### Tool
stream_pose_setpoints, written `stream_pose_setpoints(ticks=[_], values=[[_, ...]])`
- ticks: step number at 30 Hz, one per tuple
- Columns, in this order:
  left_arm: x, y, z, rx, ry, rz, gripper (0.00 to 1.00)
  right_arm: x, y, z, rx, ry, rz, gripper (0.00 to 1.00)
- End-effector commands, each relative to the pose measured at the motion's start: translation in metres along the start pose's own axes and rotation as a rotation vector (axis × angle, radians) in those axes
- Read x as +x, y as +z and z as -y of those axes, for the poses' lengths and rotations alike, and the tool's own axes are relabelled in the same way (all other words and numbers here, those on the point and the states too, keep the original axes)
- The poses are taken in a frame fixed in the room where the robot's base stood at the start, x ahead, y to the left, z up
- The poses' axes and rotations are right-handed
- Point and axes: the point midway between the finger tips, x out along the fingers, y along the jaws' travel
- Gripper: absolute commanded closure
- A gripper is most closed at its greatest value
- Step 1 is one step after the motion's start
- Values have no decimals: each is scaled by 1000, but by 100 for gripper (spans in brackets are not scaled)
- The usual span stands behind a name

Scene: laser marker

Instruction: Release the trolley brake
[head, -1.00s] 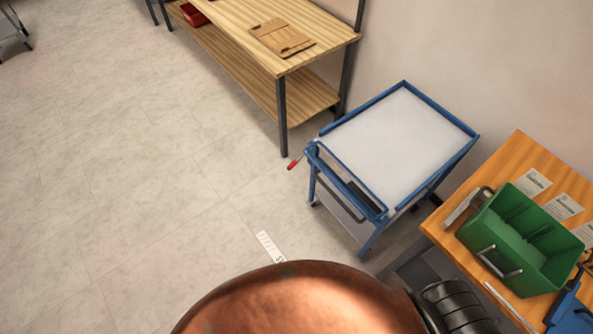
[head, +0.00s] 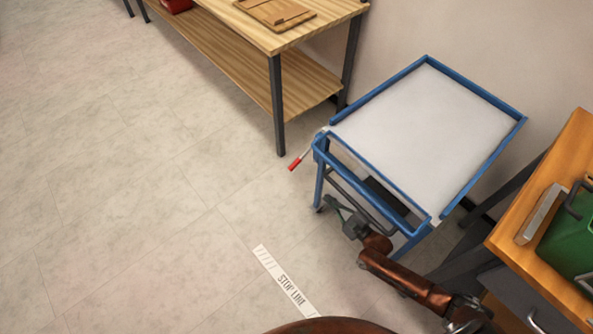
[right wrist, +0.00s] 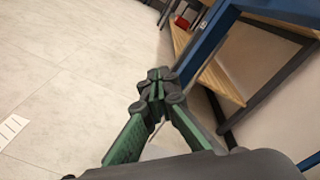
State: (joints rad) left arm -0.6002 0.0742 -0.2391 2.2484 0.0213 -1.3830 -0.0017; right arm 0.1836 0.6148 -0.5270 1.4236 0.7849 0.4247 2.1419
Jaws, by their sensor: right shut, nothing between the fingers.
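The trolley (head: 470,108) has a blue frame and a pale grey top, and stands by the wall in the head view. A lever with a red grip (head: 294,163) sticks out from its near left corner, pointing down and left. I take this to be the brake lever. My right gripper (head: 332,203) is beside the trolley's front, below and right of the red grip and apart from it. In the right wrist view its green-and-black fingers (right wrist: 157,84) are shut with nothing between them, close to a blue trolley post (right wrist: 205,42). My left gripper is out of view.
A wooden bench (head: 270,38) with a lower shelf stands behind and left of the trolley. An orange-topped table (head: 540,190) with a green bin (head: 572,245) is at the right. A "STOP LINE" strip (head: 285,283) lies on the floor. Floor on the left is clear.

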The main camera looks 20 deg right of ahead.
Motion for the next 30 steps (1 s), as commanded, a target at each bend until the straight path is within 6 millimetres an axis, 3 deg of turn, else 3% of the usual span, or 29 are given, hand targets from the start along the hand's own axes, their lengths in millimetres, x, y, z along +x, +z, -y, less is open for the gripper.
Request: stream_pose_setpoints(ticks=[6, 12, 22, 30], values=[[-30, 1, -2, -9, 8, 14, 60, 26, 25, 9, 300, -37, 112, 100], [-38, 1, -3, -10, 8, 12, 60, 30, 33, 16, 350, -43, 133, 100], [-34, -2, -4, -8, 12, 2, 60, 36, 33, 15, 346, -43, 131, 100], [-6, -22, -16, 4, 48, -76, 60, 81, 37, 16, 346, -43, 131, 100]])
